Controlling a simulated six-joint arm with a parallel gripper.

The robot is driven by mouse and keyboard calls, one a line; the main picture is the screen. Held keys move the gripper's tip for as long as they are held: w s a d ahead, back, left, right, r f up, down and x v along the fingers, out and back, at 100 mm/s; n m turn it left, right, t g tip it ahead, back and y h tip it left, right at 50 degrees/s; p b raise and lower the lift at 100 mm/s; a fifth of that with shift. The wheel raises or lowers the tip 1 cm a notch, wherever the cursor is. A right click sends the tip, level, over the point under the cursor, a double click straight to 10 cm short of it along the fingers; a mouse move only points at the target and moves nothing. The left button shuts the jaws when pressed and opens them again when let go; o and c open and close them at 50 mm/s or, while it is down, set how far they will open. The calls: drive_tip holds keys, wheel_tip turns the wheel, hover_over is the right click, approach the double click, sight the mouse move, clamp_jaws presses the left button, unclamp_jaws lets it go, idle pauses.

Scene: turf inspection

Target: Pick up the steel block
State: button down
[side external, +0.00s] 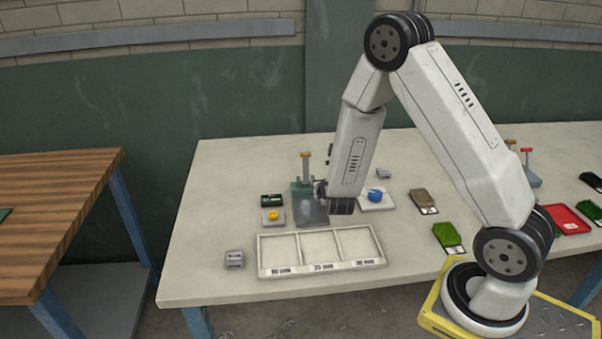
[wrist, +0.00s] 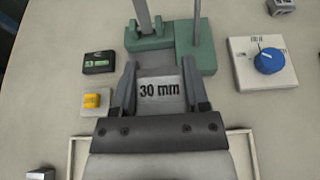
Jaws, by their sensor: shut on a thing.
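A steel block marked "30 mm" (wrist: 161,92) sits between the two dark fingers of my gripper (wrist: 162,78) in the wrist view. My gripper is shut on it, with a finger against each side. In the side view my gripper (side external: 319,189) is low over the table, beside the green stand (side external: 301,188) and its grey plate (side external: 311,212). The green stand (wrist: 150,42) is just beyond the block in the wrist view. My arm hides most of the held block in the side view, so I cannot tell whether its underside touches anything.
A three-compartment white tray (side external: 263,262) lies in front. Small metal blocks stand at front left (side external: 234,259) and back right (side external: 384,174). A blue-knob unit (wrist: 268,60), a yellow-button unit (wrist: 92,101) and a dark green-windowed box (wrist: 99,62) flank the stand.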

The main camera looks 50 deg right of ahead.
drive_tip(key=s+a+r, duration=0.2)
drive_tip(key=s+r, duration=0.1)
drive_tip(key=s, duration=0.4)
drive_tip(key=shift+s+a+r, duration=0.2)
drive_tip(key=shift+s+r, duration=0.05)
drive_tip(key=shift+s, duration=0.15)
idle(0.3)
drive_tip(key=w+a, duration=1.3)
drive_tip(key=shift+f, duration=0.25)
drive_tip(key=shift+w, duration=0.1)
